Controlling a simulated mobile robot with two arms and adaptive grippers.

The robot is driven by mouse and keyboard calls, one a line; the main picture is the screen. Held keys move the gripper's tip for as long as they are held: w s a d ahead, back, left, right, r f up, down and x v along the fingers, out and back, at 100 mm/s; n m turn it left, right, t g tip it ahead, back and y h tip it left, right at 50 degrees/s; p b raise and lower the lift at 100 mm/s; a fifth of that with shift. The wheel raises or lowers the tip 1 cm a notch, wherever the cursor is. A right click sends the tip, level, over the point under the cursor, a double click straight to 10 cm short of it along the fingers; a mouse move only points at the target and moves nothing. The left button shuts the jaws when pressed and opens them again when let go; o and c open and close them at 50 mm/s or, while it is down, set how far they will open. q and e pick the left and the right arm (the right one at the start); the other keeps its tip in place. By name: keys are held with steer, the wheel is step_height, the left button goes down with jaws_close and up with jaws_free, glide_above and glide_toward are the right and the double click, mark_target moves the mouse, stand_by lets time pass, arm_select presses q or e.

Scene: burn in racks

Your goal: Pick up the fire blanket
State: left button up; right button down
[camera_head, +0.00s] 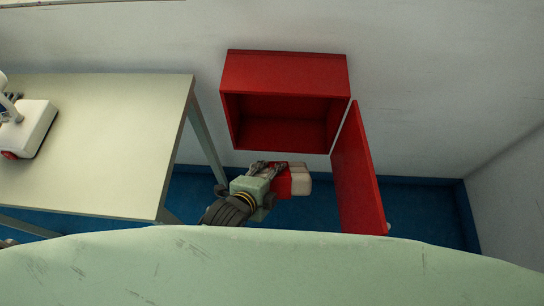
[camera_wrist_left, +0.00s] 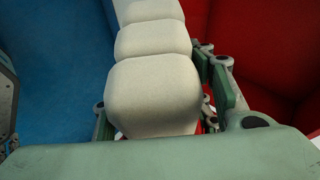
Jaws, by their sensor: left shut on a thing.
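The fire blanket (camera_head: 300,180) is a folded off-white bundle with a red part, in front of and below the open red cabinet (camera_head: 285,75). My left gripper (camera_head: 270,170) is shut on it. In the left wrist view the blanket (camera_wrist_left: 153,95) shows as several cream, rounded folds running away between the two fingers of my left gripper (camera_wrist_left: 160,105). The red cabinet hangs on the wall, and its inside looks empty from here. My right gripper is not in view.
The cabinet door (camera_head: 358,170) stands open on the right, reaching toward me. A pale table (camera_head: 95,130) stands at the left with a white device (camera_head: 30,128) on it. The blue floor (camera_head: 420,210) is clear right of the door.

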arm_select(q)
steer(key=s, duration=0.4)
steer(key=shift+s+r, duration=0.15)
steer(key=shift+s, duration=0.25)
steer(key=shift+r+p, duration=0.15)
steer(key=shift+p, duration=0.2)
steer(key=g+p, duration=0.3)
steer(key=p, duration=0.3)
steer(key=n+g+p, duration=0.1)
steer(key=g+p, duration=0.2)
steer(key=p, duration=0.3)
steer(key=shift+w+r+y, duration=0.2)
steer(key=shift+y, duration=0.1)
steer(key=shift+f+g+p, duration=0.15)
steer(key=shift+g+p, duration=0.15)
steer(key=shift+g, duration=0.4)
steer(key=shift+s+f+n+g, duration=0.1)
steer(key=shift+f+n+g, duration=0.25)
steer(key=shift+g, duration=0.35)
steer(key=shift+s+d+r, duration=0.1)
